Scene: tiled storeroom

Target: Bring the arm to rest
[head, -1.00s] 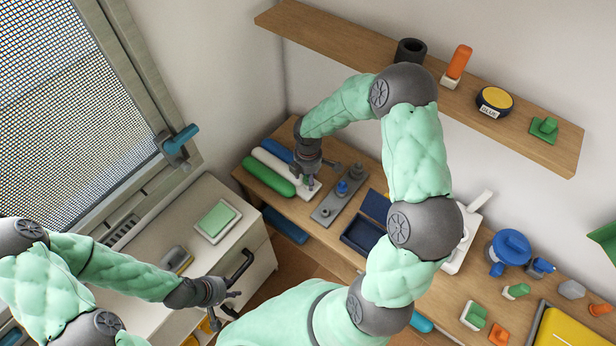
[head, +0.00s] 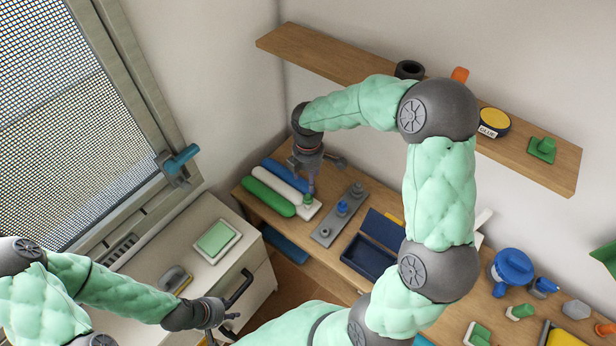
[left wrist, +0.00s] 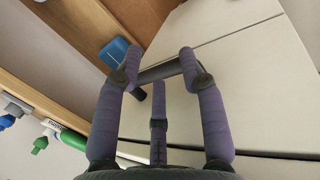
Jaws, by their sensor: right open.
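My right arm (head: 440,185) arches over the bench, its elbow in front of the wall shelf. My right gripper (head: 311,183) points down, open, just above a small green piece (head: 308,200) on a white block. It appears empty; its fingertips are small in the head view. My left gripper (head: 222,322) is low at the left, beside the drawer's dark handle (head: 240,288). In the left wrist view its purple fingers (left wrist: 160,72) are spread, with the handle bar (left wrist: 160,72) across near their tips. I see no firm grip on it.
Green, white and blue rolls lie left of the right gripper. A grey plate (head: 325,232) with pegs and a dark blue open box (head: 366,258) stand right of it. The wall shelf (head: 340,62) bears several items. A white cabinet (head: 185,215) stands at left.

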